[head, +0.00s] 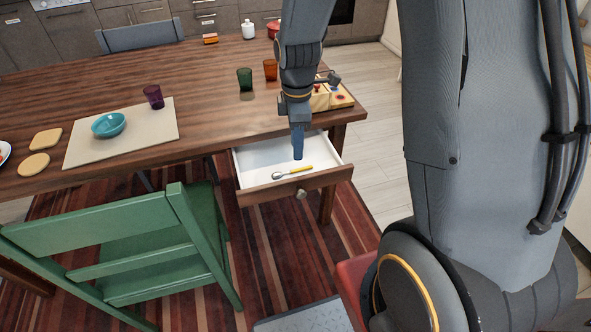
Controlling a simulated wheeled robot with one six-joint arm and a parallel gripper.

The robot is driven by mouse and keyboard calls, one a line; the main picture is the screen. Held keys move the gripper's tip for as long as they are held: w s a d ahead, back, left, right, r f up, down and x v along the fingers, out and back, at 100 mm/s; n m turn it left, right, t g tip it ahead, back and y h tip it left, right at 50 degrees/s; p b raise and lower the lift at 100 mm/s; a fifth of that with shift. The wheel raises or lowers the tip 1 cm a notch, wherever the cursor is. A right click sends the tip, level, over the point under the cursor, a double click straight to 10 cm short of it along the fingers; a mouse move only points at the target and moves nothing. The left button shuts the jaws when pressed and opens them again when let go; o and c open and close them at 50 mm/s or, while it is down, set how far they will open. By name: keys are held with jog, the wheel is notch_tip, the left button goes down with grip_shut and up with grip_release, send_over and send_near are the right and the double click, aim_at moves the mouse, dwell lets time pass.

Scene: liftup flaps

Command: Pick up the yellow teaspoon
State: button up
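The yellow teaspoon (296,171) lies in the open white drawer (256,178) under the right end of the table. Its yellow handle points right and its silver bowl end points left. My gripper (298,157) points straight down over the drawer, its tip appearing just above the spoon's handle. In this single view I cannot tell the height of the gap. The fingers show as one narrow dark blue shape, so their opening is hidden. No object shows in them.
The wooden table (205,115) edge is just behind my gripper. A green cup (244,79), an orange cup (270,70) and a wooden box (338,97) stand near it. A green chair (110,240) is left of the drawer. The drawer front has a round knob (301,194).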

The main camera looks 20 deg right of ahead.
aim_at(295, 170)
jog(key=shift+w+f+n+p, duration=0.2)
jog(key=shift+w+f+n, duration=0.15)
jog(key=shift+f, duration=1.25)
jog(key=shift+w+f+n+p, duration=0.25)
jog(key=shift+f+n, duration=0.2)
jog(key=shift+f, duration=1.15)
jog(key=shift+w+f+n+p, duration=0.15)
jog(key=shift+w+f+n, duration=0.25)
jog(key=shift+f, duration=1.2)
jog(key=shift+c, duration=0.4)
grip_shut()
